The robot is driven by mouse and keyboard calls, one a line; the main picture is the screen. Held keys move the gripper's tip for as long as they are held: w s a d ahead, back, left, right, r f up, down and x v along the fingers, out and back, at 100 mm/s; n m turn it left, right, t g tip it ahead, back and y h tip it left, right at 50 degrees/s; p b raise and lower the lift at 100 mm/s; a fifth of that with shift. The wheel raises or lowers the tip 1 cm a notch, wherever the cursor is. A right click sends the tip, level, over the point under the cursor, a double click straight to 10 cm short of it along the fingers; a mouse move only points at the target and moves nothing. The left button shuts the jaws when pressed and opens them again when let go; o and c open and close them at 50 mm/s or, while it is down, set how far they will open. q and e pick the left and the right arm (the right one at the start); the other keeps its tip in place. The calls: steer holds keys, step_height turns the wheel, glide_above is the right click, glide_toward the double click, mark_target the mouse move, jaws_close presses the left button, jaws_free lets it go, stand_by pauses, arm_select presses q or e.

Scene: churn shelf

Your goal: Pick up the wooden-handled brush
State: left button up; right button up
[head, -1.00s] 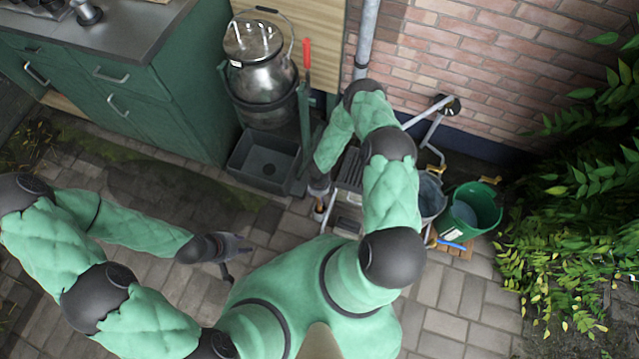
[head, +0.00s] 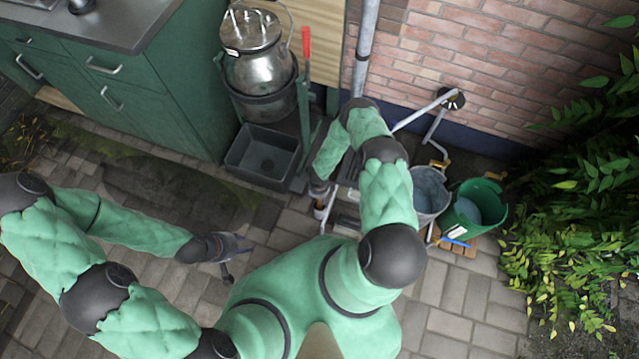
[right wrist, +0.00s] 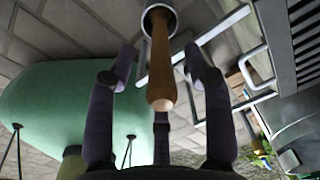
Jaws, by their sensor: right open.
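The wooden-handled brush (right wrist: 160,60) shows in the right wrist view as a tan handle with a rounded end pointing towards the camera. Its far end goes into a round metal-rimmed holder (right wrist: 159,12), so its bristles are hidden. My right gripper (right wrist: 161,58) is open, with its fingers spread on both sides of the handle and a gap visible on each side. In the head view my right gripper (head: 320,195) is just above a small pale cup at the left of a metal frame. My left gripper (head: 240,264) is open and empty over the paving.
A metal churn (head: 258,60) stands above a dark basin (head: 262,155) behind my right gripper. A grey bucket (head: 430,190) and a green bucket (head: 480,208) stand to the right. Metal frame bars (right wrist: 222,25) pass close to my right fingers. Open paving lies around my left gripper.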

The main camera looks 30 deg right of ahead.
steer(key=shift+f, duration=0.9)
jaws_close()
